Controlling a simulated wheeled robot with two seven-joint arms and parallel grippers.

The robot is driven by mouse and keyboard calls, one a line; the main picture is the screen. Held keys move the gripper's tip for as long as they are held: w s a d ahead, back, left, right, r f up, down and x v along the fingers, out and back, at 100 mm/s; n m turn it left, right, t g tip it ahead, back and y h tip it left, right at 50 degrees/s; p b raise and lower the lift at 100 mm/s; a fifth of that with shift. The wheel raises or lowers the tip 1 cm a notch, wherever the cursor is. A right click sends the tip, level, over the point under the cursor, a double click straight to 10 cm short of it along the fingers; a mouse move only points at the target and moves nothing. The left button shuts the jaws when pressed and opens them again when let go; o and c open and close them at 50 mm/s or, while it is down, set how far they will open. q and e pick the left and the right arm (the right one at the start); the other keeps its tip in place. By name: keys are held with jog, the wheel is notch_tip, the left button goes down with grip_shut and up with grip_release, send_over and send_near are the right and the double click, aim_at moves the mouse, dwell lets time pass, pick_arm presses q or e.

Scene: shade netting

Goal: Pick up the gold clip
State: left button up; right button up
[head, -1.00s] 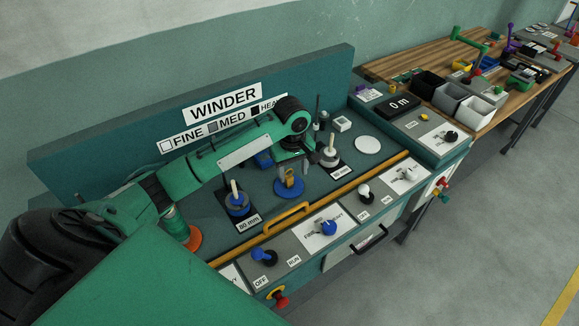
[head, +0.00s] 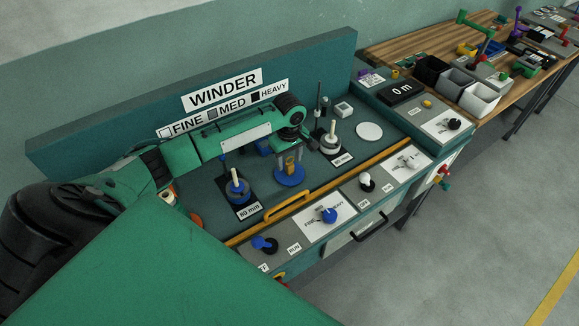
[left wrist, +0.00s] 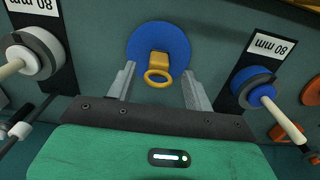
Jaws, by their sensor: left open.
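The gold clip (head: 290,166), with a ring at one end, is on a round blue disc (head: 289,178) on the winder's deck. The left wrist view shows the clip (left wrist: 158,72) and the disc (left wrist: 172,38) beyond my fingers. My left gripper (head: 289,158) points down over the disc and is open. In the left wrist view its two fingers (left wrist: 158,85) stand on either side of the clip, with gaps on both sides. I cannot tell whether the fingertips are level with the clip. My right gripper is in neither view.
A blue spool (head: 237,192) on an 80 mm plate stands left of the disc, and a grey-white spool (head: 330,142) stands right. A yellow handle (head: 287,207) and a strip of knobs run along the front. A white disc (head: 369,131) lies farther right.

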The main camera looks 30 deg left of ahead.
aim_at(289, 164)
pick_arm(q)
jog(key=shift+w+f, duration=0.1)
jog(key=shift+f, duration=1.9)
jog(key=c, duration=1)
jog(key=shift+r, duration=0.15)
